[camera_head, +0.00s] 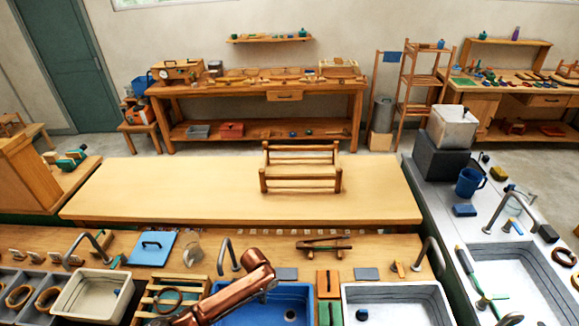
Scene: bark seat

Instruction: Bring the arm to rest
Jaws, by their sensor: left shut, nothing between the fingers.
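My copper-coloured left arm (225,291) reaches in from the bottom edge, left of centre, and slants up to the right over the front counter. My left gripper (263,295) is small and dark at the arm's far end, partly hidden by the arm. It is shut and empty, over the left side of the blue sink (300,292). Whether it touches the sink cannot be told. My right gripper is not in view.
A wooden rack (300,170) stands on the long pale bench (160,190), whose left part is clear. Taps (228,256) rise close to the arm. A slatted wooden crate (150,300) and white basin (90,297) lie left; a white sink (398,303) lies right.

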